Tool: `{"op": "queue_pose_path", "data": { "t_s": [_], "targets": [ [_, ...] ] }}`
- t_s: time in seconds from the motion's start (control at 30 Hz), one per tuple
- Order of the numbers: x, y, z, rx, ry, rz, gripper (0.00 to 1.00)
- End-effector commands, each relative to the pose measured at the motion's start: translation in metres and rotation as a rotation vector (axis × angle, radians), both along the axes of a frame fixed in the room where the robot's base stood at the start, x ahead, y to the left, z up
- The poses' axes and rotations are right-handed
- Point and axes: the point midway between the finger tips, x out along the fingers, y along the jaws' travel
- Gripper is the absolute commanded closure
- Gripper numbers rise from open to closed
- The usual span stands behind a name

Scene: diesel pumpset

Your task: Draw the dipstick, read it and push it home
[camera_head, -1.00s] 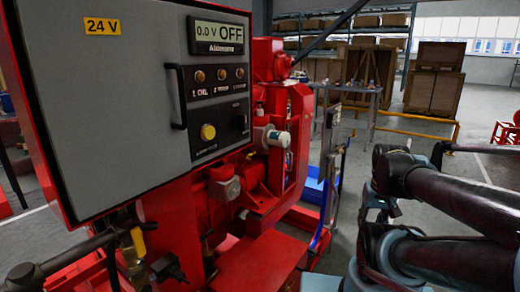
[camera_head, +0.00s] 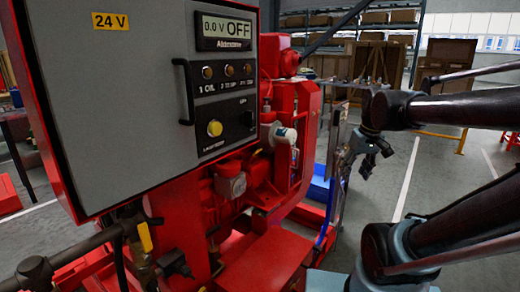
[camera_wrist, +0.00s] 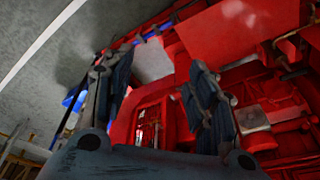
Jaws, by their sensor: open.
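The red diesel engine (camera_head: 255,180) stands behind and below the control panel in the head view. I cannot pick out the dipstick on it with certainty in either view. My gripper (camera_head: 372,160) hangs to the right of the engine, clear of it. In the wrist view my gripper (camera_wrist: 152,75) is open, with its two dark fingers apart and nothing between them. Red engine parts (camera_wrist: 150,125) show beyond the fingers, some distance off.
The grey control panel (camera_head: 140,100) reads 0.0 V and OFF. A white-and-grey canister (camera_head: 283,135) sticks out from the engine's right side. A blue bin (camera_head: 320,188) lies on the floor behind. Crates and shelving stand at the back. Open floor (camera_head: 425,185) lies to the right.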

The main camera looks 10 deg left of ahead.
Motion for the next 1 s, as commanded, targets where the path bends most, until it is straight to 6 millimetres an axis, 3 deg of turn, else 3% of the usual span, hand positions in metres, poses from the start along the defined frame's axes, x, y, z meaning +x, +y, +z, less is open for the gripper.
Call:
{"op": "queue_pose_path", "data": {
  "t_s": [0.2,0.5,0.8,1.0],
  "targets": [
    [0.048,0.05,0.042,0.017,-0.021,0.165,0.48],
    [0.107,0.132,0.087,0.043,-0.054,0.388,0.48],
    [0.153,0.229,0.119,0.07,-0.088,0.605,0.48],
    [0.17,0.285,0.13,0.085,-0.107,0.716,0.48]
  ]
}}
